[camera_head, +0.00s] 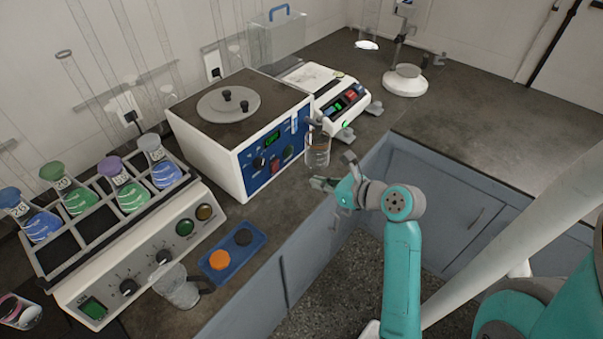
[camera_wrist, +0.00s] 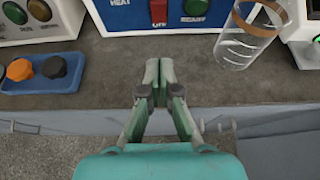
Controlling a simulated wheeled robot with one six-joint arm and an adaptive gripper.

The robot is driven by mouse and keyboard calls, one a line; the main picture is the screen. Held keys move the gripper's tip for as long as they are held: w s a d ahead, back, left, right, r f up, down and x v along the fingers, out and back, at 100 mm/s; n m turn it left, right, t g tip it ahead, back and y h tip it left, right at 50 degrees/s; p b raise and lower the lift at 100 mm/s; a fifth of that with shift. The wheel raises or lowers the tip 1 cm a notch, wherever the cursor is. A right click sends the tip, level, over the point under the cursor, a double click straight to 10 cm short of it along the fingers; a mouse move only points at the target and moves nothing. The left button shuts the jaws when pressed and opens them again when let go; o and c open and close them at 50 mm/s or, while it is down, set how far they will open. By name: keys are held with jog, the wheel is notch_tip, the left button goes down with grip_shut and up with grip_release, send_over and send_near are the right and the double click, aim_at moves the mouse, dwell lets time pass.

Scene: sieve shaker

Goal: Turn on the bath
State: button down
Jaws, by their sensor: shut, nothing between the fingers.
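The bath (camera_head: 215,155) is a white box with a dark top, a round grey lid and a blue front panel (camera_head: 270,160). The panel has a lit green display (camera_head: 272,138), a black knob (camera_head: 258,162) and a red switch. In the wrist view the red switch (camera_wrist: 159,10) shows beside a green button (camera_wrist: 194,8) labelled READY. My gripper (camera_head: 320,184) is in front of the bath, near the bench edge. In the wrist view my gripper (camera_wrist: 159,72) is shut and empty, its tips pointing toward the panel below the red switch, apart from it.
A glass beaker (camera_head: 318,152) stands right of the panel, close to my gripper. A blue tray (camera_head: 232,252) with orange and black caps lies left. A shaker with several flasks (camera_head: 140,250) and a balance (camera_head: 340,105) flank the bath.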

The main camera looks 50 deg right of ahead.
aim_at(277, 162)
jog(key=x, duration=0.9)
jog(key=w, duration=0.1)
jog(key=w+r, duration=0.1)
jog(key=w, duration=0.1)
jog(key=shift+a, duration=0.1)
jog(key=shift+w+r, duration=0.15)
jog(key=shift+w, duration=0.35)
jog(key=shift+w+r, duration=0.25)
jog(key=shift+w, duration=0.15)
jog(key=shift+r, duration=0.2)
jog(key=shift+r, duration=0.6)
jog(key=shift+s, duration=0.15)
